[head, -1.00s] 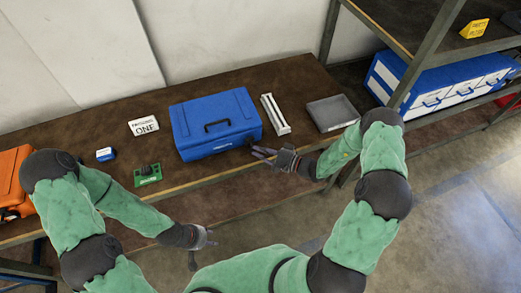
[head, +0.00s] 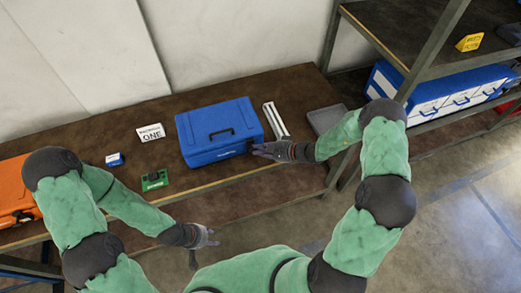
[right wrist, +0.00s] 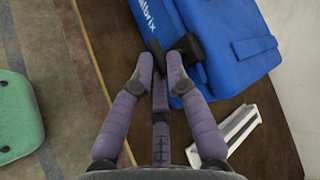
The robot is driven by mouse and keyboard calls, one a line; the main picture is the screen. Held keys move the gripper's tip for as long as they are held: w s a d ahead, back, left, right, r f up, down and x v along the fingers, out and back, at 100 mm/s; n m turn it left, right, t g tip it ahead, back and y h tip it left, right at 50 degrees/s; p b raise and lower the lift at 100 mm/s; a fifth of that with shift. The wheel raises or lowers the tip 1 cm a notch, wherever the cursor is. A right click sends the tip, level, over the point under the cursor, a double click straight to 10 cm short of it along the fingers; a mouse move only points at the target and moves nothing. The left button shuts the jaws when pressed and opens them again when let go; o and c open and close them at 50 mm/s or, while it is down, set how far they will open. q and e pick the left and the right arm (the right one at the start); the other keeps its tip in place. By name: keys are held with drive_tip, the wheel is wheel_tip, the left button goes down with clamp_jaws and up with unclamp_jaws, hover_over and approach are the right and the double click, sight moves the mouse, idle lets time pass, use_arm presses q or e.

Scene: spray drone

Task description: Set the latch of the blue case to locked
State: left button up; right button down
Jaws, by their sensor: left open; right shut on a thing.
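The blue case (head: 219,130) stands on the brown workbench with its lid down and a black handle on its lid. Its black latch (right wrist: 188,48) is at the lower right of its front. My right gripper (head: 256,149) is at that corner. In the right wrist view, my right gripper (right wrist: 159,62) is shut on a dark piece at the latch, mostly hidden between its fingertips. I cannot read the latch's setting. My left gripper (head: 210,238) is open and empty, in front of the bench edge and away from the case.
A white sign (head: 151,133), a small blue-and-white box (head: 115,160) and a green board (head: 154,180) lie left of the case. A white rail (head: 275,121) and a grey tray (head: 326,118) lie right. An orange case (head: 14,190) is far left.

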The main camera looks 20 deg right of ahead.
drive_tip(key=shift+w+r, duration=0.2)
drive_tip(key=shift+r, duration=0.05)
drive_tip(key=c, duration=1.3)
unclamp_jaws()
drive_tip(key=shift+f, duration=0.1)
drive_tip(key=v, duration=1.2)
drive_tip(key=shift+a, duration=0.1)
